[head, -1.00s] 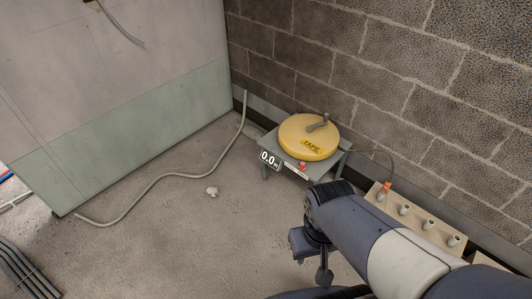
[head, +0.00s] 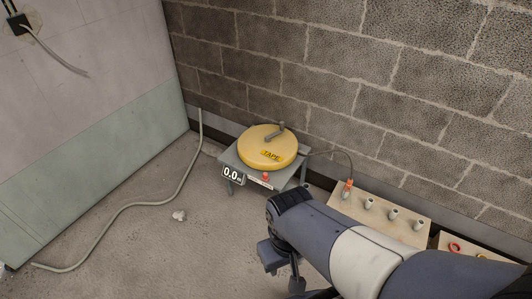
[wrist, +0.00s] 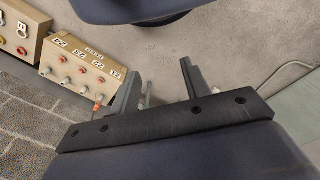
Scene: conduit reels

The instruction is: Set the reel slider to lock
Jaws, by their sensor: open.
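The yellow tape reel (head: 268,147) with a grey crank handle sits on a small grey stand (head: 235,158) against the block wall. A red knob (head: 266,176) sits at the stand's front edge, by a small white label; it looks like the reel slider, but the label is too small to read. A display (head: 233,173) beside it reads 0.0. In the wrist view my gripper (wrist: 165,83) is open and empty, above bare floor.
A beige box (head: 380,208) with several stubs stands right of the reel, joined to it by a cable with an orange plug (head: 347,187). It also shows in the wrist view (wrist: 80,66). A loose grey conduit (head: 150,202) lies on the floor at left, near a crumpled white scrap (head: 179,215).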

